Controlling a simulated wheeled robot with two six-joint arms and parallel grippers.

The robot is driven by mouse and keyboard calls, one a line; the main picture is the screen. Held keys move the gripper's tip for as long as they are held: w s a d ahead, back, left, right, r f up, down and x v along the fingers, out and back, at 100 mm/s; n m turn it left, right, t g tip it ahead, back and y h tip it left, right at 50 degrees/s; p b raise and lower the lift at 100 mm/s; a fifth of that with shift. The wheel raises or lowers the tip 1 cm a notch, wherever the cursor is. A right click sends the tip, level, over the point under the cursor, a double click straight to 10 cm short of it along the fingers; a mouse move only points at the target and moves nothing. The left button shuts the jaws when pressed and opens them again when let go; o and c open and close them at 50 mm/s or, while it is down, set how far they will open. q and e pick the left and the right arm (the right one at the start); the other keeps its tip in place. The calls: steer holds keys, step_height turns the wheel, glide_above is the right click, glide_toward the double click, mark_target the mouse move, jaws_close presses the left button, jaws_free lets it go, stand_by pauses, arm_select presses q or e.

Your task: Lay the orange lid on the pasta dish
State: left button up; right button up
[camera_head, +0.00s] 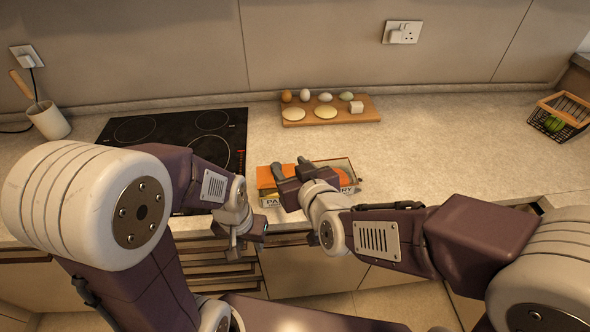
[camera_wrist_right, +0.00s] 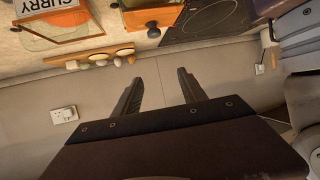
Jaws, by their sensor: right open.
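The pasta dish, with a pale label reading "PA", stands near the counter's front edge (camera_head: 272,201), largely behind my right gripper. An orange patch, which looks like the orange lid (camera_head: 265,179), shows above that label; in the right wrist view the orange lid (camera_wrist_right: 146,17) has a dark knob. I cannot tell whether it rests fully on the dish. My right gripper (camera_head: 291,168) is open and empty, above the dishes; its spread fingers show in the wrist view (camera_wrist_right: 158,85). My left gripper (camera_head: 236,246) is low, in front of the counter edge; its jaws are unclear.
A dish labelled "CURRY" (camera_wrist_right: 45,38) with orange contents stands right of the pasta dish. A black cooktop (camera_head: 176,138) lies left. A wooden board (camera_head: 330,117) with eggs and dough rounds is behind. A wire basket (camera_head: 562,116) stands far right.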

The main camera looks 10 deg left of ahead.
steer(key=v, duration=0.3)
steer(key=shift+s+d+r, duration=0.15)
steer(key=shift+s, duration=0.1)
steer(key=w+d+f+m+g+h, duration=0.1)
steer(key=d+f+m+g+h, duration=0.15)
steer(key=d+f, duration=0.55)
steer(key=s+d+f+m+g+h, duration=0.2)
steer(key=s+d+f+g, duration=0.2)
steer(key=d, duration=0.4)
steer(key=s+d+f+m+g+h, duration=0.2)
steer(key=s+d+f+g, duration=0.2)
steer(key=d, duration=0.5)
steer(key=shift+s+d+f, duration=0.2)
steer(key=shift+s+f, duration=0.6)
steer(key=shift+s, duration=0.05)
steer(key=shift+h, duration=0.25)
